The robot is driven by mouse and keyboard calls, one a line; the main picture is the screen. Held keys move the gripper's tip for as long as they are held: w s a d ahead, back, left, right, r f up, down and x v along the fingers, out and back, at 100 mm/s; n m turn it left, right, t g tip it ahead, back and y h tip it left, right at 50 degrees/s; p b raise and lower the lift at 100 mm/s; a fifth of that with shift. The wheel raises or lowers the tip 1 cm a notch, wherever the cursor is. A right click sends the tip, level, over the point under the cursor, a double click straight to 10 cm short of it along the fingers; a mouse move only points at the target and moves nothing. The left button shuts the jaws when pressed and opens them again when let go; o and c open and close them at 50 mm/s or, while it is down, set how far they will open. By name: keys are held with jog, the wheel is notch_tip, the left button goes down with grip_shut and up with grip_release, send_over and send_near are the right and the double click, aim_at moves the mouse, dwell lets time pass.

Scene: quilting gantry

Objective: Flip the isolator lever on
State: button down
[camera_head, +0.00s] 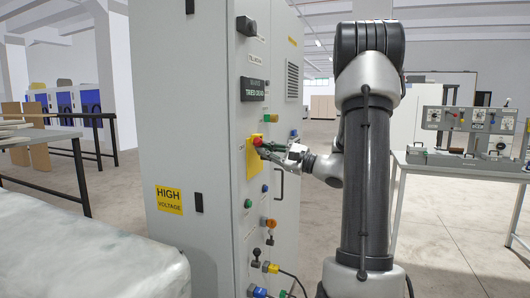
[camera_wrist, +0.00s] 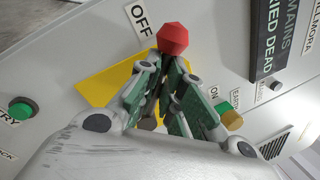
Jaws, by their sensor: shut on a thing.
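The isolator lever with its faceted red knob (camera_head: 257,142) sits on a yellow plate (camera_head: 250,165) on the front of the grey cabinet. In the wrist view the red knob (camera_wrist: 172,38) shows just beyond my fingertips, beside the OFF label (camera_wrist: 139,14). The ON label (camera_wrist: 214,93) is to the lower right, near the right finger. My gripper (camera_head: 266,149) reaches the lever from the right. Its green-padded fingers (camera_wrist: 164,72) are shut on the lever just below the knob. The fingers hide the lever's shaft and part of the yellow plate (camera_wrist: 103,77).
A black MAINS TRIED DEAD sign (camera_head: 253,89) is above the lever. A green button (camera_head: 248,203), an orange knob (camera_head: 268,222) and a black handle (camera_head: 280,184) are below. A bench with equipment (camera_head: 460,168) stands at the right. A pale wrapped block (camera_head: 90,250) fills the lower left.

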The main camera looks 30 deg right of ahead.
jog(key=shift+s+a+r, duration=0.1)
jog(key=shift+a+r, duration=0.05)
jog(key=shift+a, duration=0.05)
jog(key=c, duration=1.5)
grip_release()
jog(key=shift+c, duration=0.2)
jog(key=shift+s, duration=0.1)
jog(key=v, duration=1.2)
jog(key=shift+d+r, duration=0.1)
